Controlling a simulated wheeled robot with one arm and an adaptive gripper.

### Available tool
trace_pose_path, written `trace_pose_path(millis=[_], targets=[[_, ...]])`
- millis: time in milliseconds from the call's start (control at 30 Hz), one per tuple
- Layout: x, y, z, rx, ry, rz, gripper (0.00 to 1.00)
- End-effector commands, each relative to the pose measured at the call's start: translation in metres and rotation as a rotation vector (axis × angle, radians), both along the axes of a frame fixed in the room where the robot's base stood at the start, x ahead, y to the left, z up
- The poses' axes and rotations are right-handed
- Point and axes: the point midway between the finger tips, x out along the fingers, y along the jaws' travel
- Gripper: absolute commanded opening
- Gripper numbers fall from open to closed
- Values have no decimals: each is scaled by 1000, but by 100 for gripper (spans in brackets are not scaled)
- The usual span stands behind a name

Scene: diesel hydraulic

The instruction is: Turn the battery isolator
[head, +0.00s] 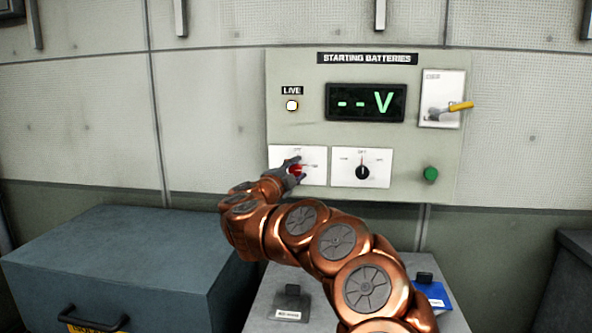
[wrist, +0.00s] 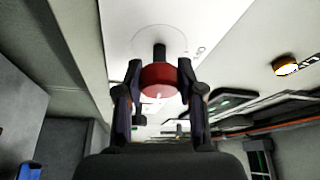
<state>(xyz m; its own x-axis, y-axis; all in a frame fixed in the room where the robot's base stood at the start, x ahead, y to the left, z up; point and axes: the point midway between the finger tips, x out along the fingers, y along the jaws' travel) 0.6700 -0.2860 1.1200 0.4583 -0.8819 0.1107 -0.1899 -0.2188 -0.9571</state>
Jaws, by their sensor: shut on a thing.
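The battery isolator is a red rotary knob (head: 297,170) on a white plate at the lower left of the "STARTING BATTERIES" panel (head: 290,210). The red knob (wrist: 161,82) also shows in the wrist view, on a dark shaft in front of the white plate (wrist: 125,25). My gripper (head: 294,167) is at the knob in the head view. In the wrist view my gripper (wrist: 159,75) has one finger on each side of the knob and is shut on it. In the head view my fingers partly hide the knob and the plate's lettering.
The panel also holds a "--V" display (head: 366,102), a LIVE lamp (head: 292,105), a black selector (head: 362,172), a yellow-tipped lever (head: 459,106) and a green button (head: 430,174). A blue-grey chest (head: 130,255) stands at the lower left.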

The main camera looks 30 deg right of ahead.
Motion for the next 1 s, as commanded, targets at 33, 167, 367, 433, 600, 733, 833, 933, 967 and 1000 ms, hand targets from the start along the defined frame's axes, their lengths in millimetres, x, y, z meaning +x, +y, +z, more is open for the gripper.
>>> trace_pose_path(millis=[33,167,367,433,600,733,833,933,967,1000], targets=[[0,0,0,19,-15,0,3],[0,0,0,53,-45,0,3],[0,0,0,81,-69,1,3],[0,0,0,85,-73,0,3],[0,0,0,86,-74,0,3],[0,0,0,85,-75,0,3],[0,0,0,85,-74,-1,41],[0,0,0,85,-74,-1,51],[0,0,0,85,-74,0,54],[0,0,0,85,-74,0,59]])
